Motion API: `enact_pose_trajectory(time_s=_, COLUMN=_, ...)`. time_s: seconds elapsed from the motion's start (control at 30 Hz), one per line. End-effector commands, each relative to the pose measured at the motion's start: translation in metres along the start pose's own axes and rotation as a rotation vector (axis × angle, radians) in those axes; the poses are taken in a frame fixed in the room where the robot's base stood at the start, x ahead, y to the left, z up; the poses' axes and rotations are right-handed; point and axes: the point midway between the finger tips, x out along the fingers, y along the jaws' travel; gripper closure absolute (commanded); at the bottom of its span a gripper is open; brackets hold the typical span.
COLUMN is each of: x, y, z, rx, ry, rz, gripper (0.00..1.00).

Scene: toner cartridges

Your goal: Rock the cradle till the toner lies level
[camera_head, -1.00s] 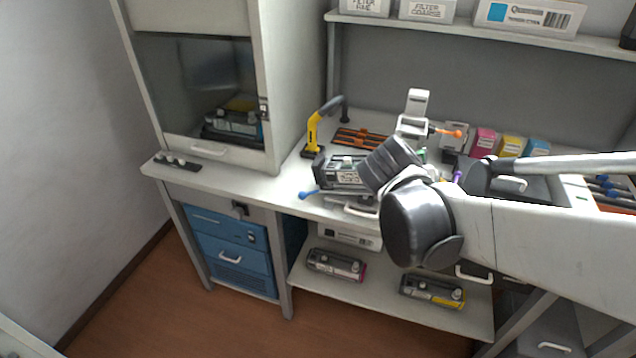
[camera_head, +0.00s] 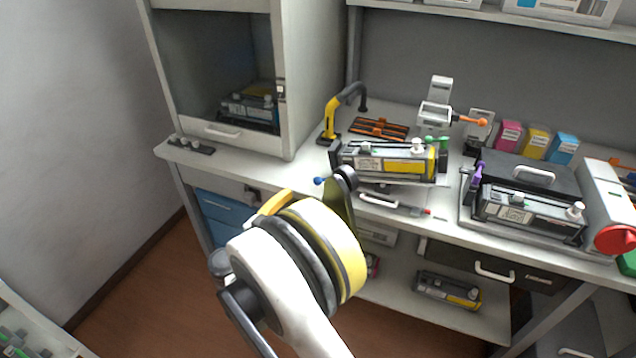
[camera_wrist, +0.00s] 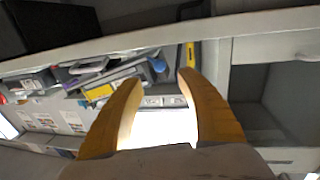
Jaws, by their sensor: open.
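A dark toner cartridge (camera_head: 392,160) with a yellow end patch lies across a cradle on the bench, with a green part behind it. A blue-knobbed lever (camera_head: 320,181) sticks out at the cradle's left, partly behind my arm. Whether the toner inside is level cannot be seen. My gripper is open and empty; its two yellow fingers (camera_wrist: 160,80) show in the wrist view, near the bench front. The cartridge's yellow patch (camera_wrist: 100,91) appears left of the fingers there. In the head view my wrist hides most of the gripper, in front of and below the cradle.
A second dark cartridge (camera_head: 528,214) sits in a grey device with a purple lever (camera_head: 477,174) and red knob (camera_head: 614,238). Coloured boxes (camera_head: 535,141) stand behind. A glass-fronted cabinet (camera_head: 220,80) is left. A lower shelf holds another cartridge (camera_head: 448,290).

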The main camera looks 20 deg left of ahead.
Motion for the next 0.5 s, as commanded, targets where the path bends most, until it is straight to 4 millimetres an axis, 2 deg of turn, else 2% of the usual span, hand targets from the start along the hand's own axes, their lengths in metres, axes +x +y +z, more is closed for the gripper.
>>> enact_pose_trajectory(time_s=0.3, x=0.064, y=0.002, z=0.003, rx=-0.002, ry=-0.002, rz=0.004, gripper=0.56)
enact_pose_trajectory(time_s=0.5, x=0.086, y=0.001, z=0.002, rx=-0.002, ry=-0.002, rz=0.001, gripper=0.56)
